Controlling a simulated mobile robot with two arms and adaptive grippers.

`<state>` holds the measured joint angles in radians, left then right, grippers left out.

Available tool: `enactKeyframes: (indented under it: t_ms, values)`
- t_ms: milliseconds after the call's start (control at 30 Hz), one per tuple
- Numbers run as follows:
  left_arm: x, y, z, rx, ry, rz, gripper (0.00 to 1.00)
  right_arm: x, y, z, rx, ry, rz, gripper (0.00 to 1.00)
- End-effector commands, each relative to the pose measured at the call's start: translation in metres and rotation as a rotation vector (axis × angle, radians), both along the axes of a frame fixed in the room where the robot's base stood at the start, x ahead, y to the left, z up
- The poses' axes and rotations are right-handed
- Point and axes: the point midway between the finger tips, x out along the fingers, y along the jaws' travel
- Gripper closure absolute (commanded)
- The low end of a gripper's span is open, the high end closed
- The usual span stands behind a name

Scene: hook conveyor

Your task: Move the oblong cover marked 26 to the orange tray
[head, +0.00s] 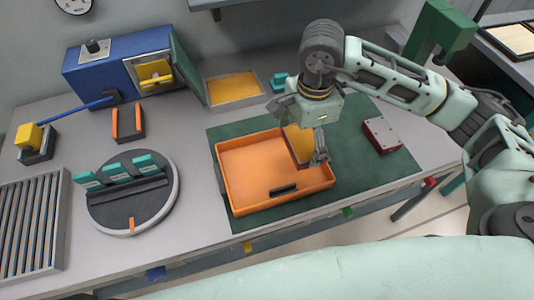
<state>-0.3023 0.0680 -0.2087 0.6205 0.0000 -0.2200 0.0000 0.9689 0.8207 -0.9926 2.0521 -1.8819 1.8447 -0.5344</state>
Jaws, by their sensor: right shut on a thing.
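The orange tray (262,203) lies on the green mat, open at the top, with a dark handle slot in its front wall. My right gripper (317,155) is over the tray's right end, pointing down. It is shut on a flat yellow piece with a dark reddish edge, probably the oblong cover (299,143), held upright and tilted. I cannot read a 26 on it, and the gripper hides part of it. I cannot tell whether its lower edge touches the tray. My left gripper is not in view.
A red box with a grey top (381,134) lies right of the tray. A round turntable (131,216) with teal pieces stands left. A blue machine (110,71), a yellow-surfaced tray (232,88) and an orange-sided holder (128,124) are behind. A roller rack (30,225) is far left.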

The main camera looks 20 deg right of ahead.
Motion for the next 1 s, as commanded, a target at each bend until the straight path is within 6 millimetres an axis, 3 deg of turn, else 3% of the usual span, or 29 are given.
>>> enactKeyframes:
  t_ms: [200,367,567,800,1000]
  values:
    - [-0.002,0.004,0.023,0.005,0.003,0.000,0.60,0.017,0.045,-0.023,0.003,0.003,0.002,0.63]
    - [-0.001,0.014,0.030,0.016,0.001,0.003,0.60,0.026,0.064,-0.037,0.002,0.000,0.001,0.63]
    - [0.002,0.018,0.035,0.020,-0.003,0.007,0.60,0.029,0.069,-0.048,0.000,0.001,0.000,0.63]
    - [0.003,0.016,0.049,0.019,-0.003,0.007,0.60,0.029,0.069,-0.079,0.000,0.001,0.000,0.63]
    - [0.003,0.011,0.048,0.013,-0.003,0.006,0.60,0.030,0.069,-0.084,0.000,-0.003,0.001,0.63]
